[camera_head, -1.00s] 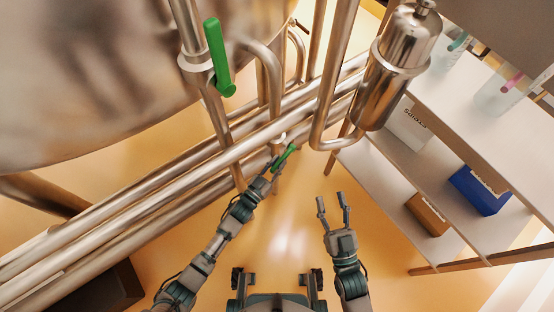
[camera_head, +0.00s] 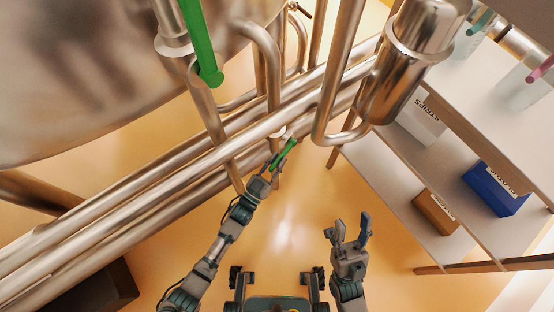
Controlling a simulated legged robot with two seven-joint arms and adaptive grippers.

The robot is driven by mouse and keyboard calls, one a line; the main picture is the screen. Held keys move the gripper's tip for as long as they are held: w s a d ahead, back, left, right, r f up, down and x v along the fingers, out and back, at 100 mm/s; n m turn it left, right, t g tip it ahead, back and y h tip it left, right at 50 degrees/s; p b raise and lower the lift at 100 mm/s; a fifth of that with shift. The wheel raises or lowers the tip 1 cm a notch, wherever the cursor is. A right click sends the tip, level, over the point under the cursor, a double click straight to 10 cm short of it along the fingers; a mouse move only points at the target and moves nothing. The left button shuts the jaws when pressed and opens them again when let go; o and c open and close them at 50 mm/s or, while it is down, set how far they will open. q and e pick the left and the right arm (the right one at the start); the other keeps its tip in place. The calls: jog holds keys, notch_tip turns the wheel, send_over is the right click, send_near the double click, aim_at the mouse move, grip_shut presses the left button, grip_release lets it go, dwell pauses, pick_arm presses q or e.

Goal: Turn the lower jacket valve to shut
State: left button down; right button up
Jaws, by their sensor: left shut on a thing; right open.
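The lower jacket valve has a green lever handle (camera_head: 285,152) on a thin pipe below the bundle of steel pipes, near the middle of the head view. My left gripper (camera_head: 269,169) is shut on this lever at its lower left end; the fingers hide part of it. The lever slants up to the right. A larger green lever (camera_head: 201,40) sits on an upper valve at the vessel, upper left. My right gripper (camera_head: 352,226) is open and empty, over the floor to the right of the lever.
Several steel pipes (camera_head: 150,185) run diagonally beneath the large vessel (camera_head: 80,70). A steel canister (camera_head: 405,65) stands upper right. A shelf unit (camera_head: 385,185) at right holds a white box (camera_head: 421,120), a blue box (camera_head: 495,187) and a brown box (camera_head: 436,212). Open floor lies in between.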

pick_arm(q)
jog(key=shift+f, duration=0.25)
dwell(0.4)
jog(key=c, duration=1)
grip_release()
jog(key=v, duration=1.2)
jog(key=shift+a, duration=0.1)
